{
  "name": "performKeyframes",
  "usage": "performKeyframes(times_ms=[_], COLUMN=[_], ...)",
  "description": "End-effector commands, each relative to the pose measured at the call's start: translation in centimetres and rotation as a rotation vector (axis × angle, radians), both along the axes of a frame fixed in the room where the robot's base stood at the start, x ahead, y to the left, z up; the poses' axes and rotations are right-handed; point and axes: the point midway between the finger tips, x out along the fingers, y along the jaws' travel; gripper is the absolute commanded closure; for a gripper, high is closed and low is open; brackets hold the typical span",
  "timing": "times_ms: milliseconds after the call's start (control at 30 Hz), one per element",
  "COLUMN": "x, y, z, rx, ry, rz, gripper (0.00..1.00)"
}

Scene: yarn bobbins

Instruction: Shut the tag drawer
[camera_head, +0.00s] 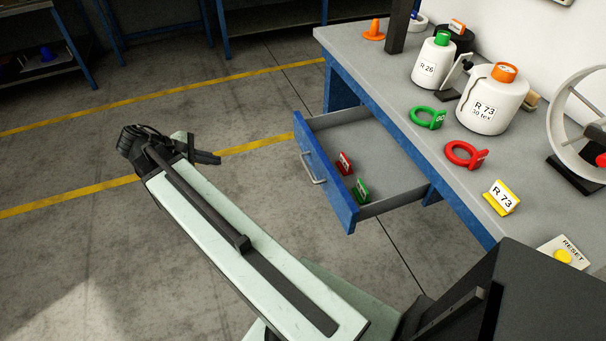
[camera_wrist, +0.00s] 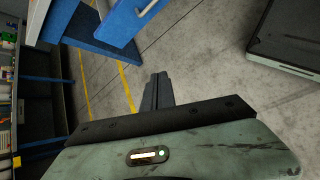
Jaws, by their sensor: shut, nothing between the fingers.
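The tag drawer (camera_head: 331,188) is pulled out from under the grey-topped bench in the head view. Its blue front has a pale bar handle (camera_head: 312,167). A red tag (camera_head: 344,163) and a green tag (camera_head: 361,189) lie inside it. My gripper (camera_head: 217,158) is shut and empty, left of the drawer front and apart from it. In the wrist view my gripper (camera_wrist: 158,90) points over bare floor, and the drawer's blue front (camera_wrist: 132,18) with its handle (camera_wrist: 149,8) shows at the top.
The bench (camera_head: 390,92) carries yarn bobbins (camera_head: 491,101), a green ring tag (camera_head: 427,117), a red ring tag (camera_head: 465,154), a yellow R 73 tag (camera_head: 501,197) and a reset button (camera_head: 563,256). Open floor with yellow lines (camera_head: 255,145) lies left of the drawer.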

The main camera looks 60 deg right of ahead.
Motion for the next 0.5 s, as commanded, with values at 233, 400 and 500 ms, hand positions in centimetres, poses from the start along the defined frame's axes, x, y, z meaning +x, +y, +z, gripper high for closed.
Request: performKeyframes(times_ms=[233, 400, 500], x=[-3.1, -5.1, -5.9], y=[-9.8, -13.7, -14.8], z=[-8.6, -10.2, -10.3], rx=[-0.233, -0.323, -0.346], ry=[0.422, 0.704, 0.817], rz=[0.066, 0.048, 0.029], gripper=[1.0, 1.0, 1.0])
